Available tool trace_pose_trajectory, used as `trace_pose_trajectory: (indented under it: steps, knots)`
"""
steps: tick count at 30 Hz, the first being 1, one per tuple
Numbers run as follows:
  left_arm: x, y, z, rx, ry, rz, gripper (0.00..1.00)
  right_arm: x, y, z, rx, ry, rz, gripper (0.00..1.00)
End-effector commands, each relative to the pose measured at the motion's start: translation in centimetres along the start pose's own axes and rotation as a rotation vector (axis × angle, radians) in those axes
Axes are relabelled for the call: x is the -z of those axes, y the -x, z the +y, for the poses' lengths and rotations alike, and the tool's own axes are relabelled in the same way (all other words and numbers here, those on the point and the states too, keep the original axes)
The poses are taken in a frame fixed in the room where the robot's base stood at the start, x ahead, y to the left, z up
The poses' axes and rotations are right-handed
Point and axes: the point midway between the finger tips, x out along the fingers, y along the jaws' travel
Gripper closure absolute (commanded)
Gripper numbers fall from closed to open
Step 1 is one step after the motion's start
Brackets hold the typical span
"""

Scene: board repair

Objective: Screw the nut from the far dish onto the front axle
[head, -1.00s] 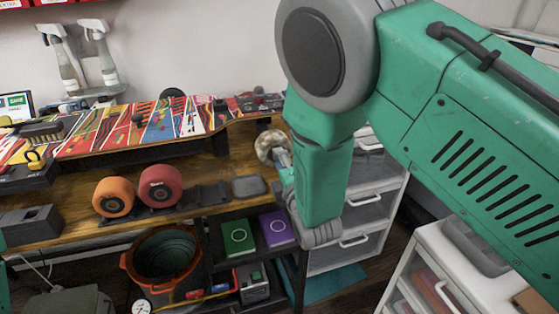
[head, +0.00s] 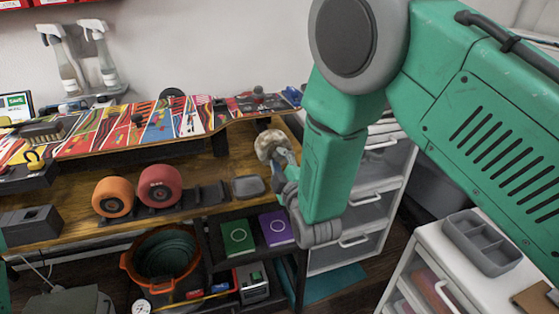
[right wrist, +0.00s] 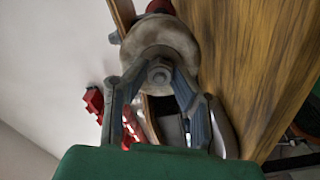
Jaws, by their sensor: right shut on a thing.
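The skateboard (head: 150,128) lies upside down across the bench. A cream wheel (head: 268,142) is at its right end, also large in the right wrist view (right wrist: 158,42). My right gripper (head: 279,158) is at the wheel's outer face. In the right wrist view its fingers (right wrist: 160,76) meet at the wheel's centre, shut on a small round grey piece that looks like the nut (right wrist: 159,73). The fingers hide much of it, and I cannot see the axle end or any thread. A small grey dish (head: 248,187) sits at the bench's front edge. My left gripper is out of view.
An orange wheel (head: 113,196) and a red wheel (head: 160,186) stand on the wooden bench (head: 70,222). An orange bucket (head: 128,268) is below. White drawers (head: 352,232) stand right of the bench, and a grey divided tray (head: 484,243) is on the cabinet at right.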

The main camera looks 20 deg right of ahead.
Motion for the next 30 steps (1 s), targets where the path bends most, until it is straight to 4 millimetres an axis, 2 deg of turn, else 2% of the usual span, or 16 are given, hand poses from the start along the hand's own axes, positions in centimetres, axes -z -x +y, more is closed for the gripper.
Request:
trace_pose_trajectory:
  steps: [7, 10, 19, 28, 29, 30]
  knots:
    - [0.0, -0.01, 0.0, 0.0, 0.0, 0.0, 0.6, 0.07, 0.04, -0.21, 0.005, -0.388, -0.003, 1.0]
    - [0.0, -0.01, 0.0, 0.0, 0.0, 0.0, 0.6, 0.16, 0.05, -0.24, 0.007, -0.454, -0.001, 1.0]
    - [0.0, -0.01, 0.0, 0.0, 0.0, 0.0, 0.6, 0.1, 0.05, -0.24, 0.007, -0.482, -0.003, 1.0]
    - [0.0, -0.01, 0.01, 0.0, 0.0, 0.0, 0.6, 0.1, 0.02, -0.25, 0.007, -0.924, -0.007, 1.0]
    - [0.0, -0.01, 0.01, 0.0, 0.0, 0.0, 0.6, 0.17, 0.03, -0.25, 0.007, -0.914, -0.005, 0.68]
    - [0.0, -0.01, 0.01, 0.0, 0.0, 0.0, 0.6, 0.18, 0.03, -0.25, 0.007, -0.91, -0.005, 0.54]
